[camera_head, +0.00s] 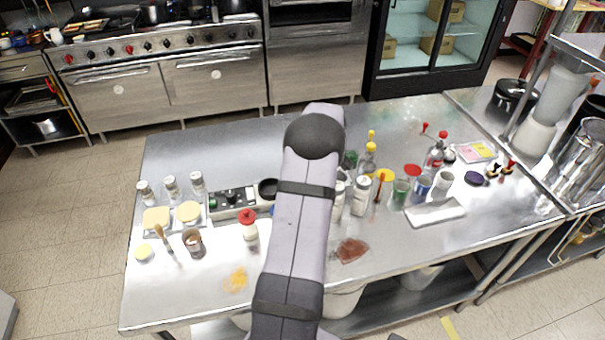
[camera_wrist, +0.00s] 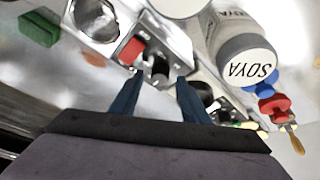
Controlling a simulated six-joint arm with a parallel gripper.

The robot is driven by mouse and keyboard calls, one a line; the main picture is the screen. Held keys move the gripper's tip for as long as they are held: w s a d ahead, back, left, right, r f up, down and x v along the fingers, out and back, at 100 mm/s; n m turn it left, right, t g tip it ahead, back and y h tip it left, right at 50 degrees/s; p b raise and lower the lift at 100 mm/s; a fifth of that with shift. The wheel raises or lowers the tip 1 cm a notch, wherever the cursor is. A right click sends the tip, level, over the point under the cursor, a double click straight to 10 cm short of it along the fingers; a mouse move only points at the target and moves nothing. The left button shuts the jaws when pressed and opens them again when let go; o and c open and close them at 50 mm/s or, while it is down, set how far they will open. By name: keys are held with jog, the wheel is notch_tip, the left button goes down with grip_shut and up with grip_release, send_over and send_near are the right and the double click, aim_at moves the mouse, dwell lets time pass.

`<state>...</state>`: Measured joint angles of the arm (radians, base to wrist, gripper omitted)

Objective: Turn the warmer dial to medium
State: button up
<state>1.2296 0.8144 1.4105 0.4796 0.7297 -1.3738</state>
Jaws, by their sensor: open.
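In the wrist view, a shiny metal control panel (camera_wrist: 170,38) lies just beyond my fingers. It carries a red switch (camera_wrist: 132,50) and a small metallic knob-like part (camera_wrist: 159,70), which may be the warmer dial; its setting cannot be read. My gripper (camera_wrist: 158,90) is open, one dark blue finger on each side of that part in the picture. I cannot tell whether they touch it. In the head view, a low unit with dark knobs (camera_head: 232,198) stands on the steel counter, left of my arm. My gripper is hidden behind my arm there.
A bottle marked SOYA (camera_wrist: 248,66) stands close on the right in the wrist view, and a green block (camera_wrist: 38,28) lies at upper left. On the counter (camera_head: 200,292), a red-capped bottle (camera_head: 249,228) and a black pan (camera_head: 268,188) stand near my arm. Several bottles crowd its right.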

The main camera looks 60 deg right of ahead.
jog(key=shift+w+f, duration=0.2)
jog(key=shift+f, duration=0.3)
jog(key=c, duration=1.1)
jog(key=shift+o, duration=0.2)
